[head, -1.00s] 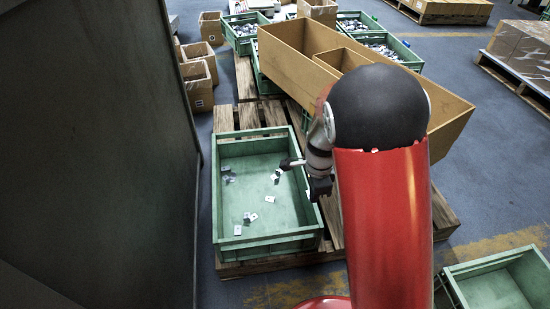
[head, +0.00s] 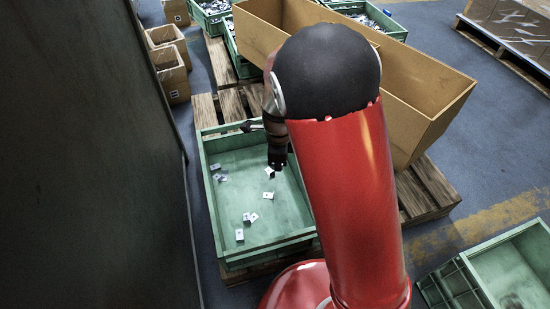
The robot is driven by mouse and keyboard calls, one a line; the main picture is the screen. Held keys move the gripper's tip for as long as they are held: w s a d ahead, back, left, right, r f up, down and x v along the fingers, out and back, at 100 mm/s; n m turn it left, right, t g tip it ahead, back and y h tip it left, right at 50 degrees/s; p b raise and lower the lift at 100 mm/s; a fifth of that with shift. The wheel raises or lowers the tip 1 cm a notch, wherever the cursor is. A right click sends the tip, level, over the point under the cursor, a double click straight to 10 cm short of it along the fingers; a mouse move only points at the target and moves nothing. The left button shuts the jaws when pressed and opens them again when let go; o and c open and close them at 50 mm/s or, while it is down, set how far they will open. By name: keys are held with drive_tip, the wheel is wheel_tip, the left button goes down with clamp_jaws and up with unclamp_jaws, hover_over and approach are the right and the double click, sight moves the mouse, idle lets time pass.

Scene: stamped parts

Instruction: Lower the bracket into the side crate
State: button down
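A large green crate (head: 207,205) stands on a pallet at centre left, with several small pale metal brackets lying apart on its floor. My gripper (head: 277,168) points down over the right part of this crate. A small bracket (head: 270,173) shows right at its fingertips; I cannot tell whether it is held or lies on the floor below. The fingers are too small and dark to show their opening. Another bracket (head: 268,195) lies just below the gripper in the picture. A second green crate (head: 463,283), perhaps the side crate, stands at the lower right, partly cut off.
A long cardboard box (head: 425,120) stands behind my red arm. Crates of parts (head: 385,22) stand at the back. A dark wall or panel (head: 90,150) fills the left side. Open floor (head: 490,150) lies at the right.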

drive_tip(key=b, duration=0.8)
hover_over(277, 216)
wheel_tip(277, 216, down, 9)
drive_tip(key=shift+d, duration=0.1)
drive_tip(key=shift+f+b, duration=3)
drive_tip(key=shift+f, duration=4.4)
drive_tip(key=shift+f, duration=2.3)
